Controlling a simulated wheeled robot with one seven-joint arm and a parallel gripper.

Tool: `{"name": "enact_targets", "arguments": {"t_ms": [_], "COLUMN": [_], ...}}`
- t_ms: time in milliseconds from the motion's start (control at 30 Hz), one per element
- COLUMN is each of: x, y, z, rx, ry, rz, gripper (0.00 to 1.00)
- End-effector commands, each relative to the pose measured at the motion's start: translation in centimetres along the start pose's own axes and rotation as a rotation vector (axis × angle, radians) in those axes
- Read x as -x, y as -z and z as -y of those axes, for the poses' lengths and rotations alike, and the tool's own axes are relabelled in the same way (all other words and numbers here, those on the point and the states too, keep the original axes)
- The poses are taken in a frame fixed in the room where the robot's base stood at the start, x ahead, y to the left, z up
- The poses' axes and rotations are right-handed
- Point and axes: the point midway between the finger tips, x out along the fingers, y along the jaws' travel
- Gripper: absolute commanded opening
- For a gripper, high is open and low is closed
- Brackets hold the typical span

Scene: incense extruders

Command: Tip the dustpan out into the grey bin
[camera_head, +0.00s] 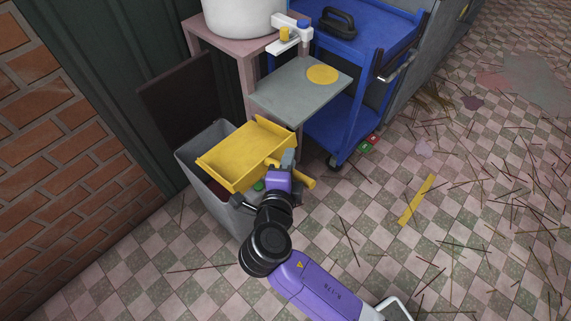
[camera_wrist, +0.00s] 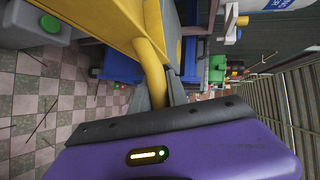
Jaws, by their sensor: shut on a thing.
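The yellow dustpan (camera_head: 243,157) is over the open mouth of the grey bin (camera_head: 228,213) in the head view, its tray facing up toward the camera. I cannot make out any debris in it. My gripper (camera_head: 284,166) is shut on the dustpan's handle at the bin's right side. In the wrist view the yellow handle (camera_wrist: 152,65) runs between the two dark fingers of my gripper (camera_wrist: 160,92), with the pan beyond at the top. The dustpan hides much of the bin's inside. The bin's dark lid (camera_head: 180,95) stands raised behind it.
A pink stand with a grey shelf (camera_head: 290,98) is just behind the bin. A blue cart (camera_head: 350,110) stands to its right. A brick wall (camera_head: 60,120) is at left.

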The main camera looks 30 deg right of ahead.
Motion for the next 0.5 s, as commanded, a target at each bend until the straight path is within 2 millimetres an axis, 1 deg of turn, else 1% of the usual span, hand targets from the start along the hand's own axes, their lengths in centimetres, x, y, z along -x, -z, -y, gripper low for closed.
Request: {"name": "enact_targets", "arguments": {"t_ms": [33,500], "x": [-0.2,0.2], "y": [0.1,1.2], "z": [-0.9,-2.4], "rx": [-0.014,-0.129], "ry": [0.010,0.090], "rz": [0.003,0.031], "gripper": [0.00,0.00]}}
